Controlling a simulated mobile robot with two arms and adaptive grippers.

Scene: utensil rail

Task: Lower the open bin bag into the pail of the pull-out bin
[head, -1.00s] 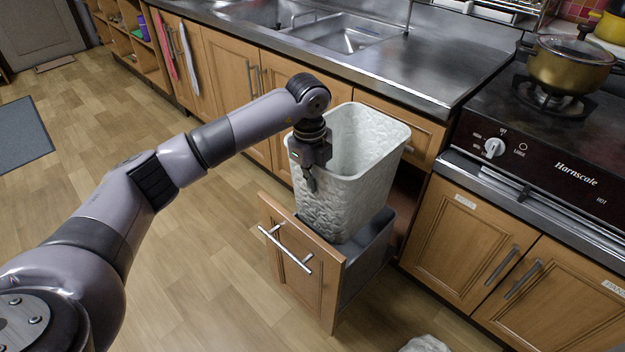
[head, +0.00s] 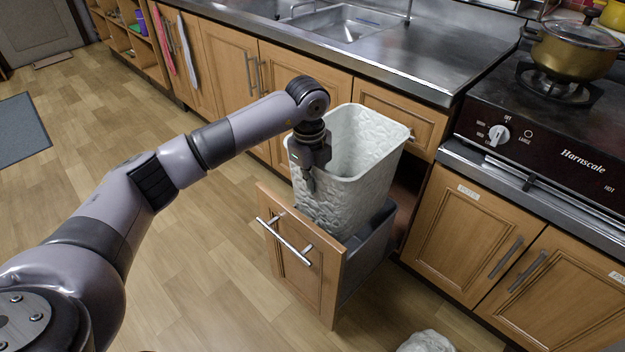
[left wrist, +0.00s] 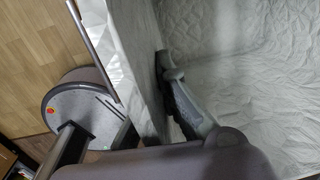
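The open bin bag (head: 355,190) is white and crinkled, upright with its mouth up and wide open. Its lower end is inside the grey pail (head: 368,250) of the pull-out bin, and most of it stands above the pail's rim. The bag's bottom is hidden. My left gripper (head: 309,184) is at the bag's left side near the rim, pointing down and shut on the bag's wall. In the left wrist view a finger (left wrist: 190,105) lies against the inside of the bag (left wrist: 255,75). My right gripper is not in view.
The pull-out front (head: 300,255) with its bar handle stands out from the cabinets. The counter (head: 440,75) and stove (head: 540,150), with a pot (head: 570,52), are behind and right. A white crumpled thing (head: 425,342) lies on the floor.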

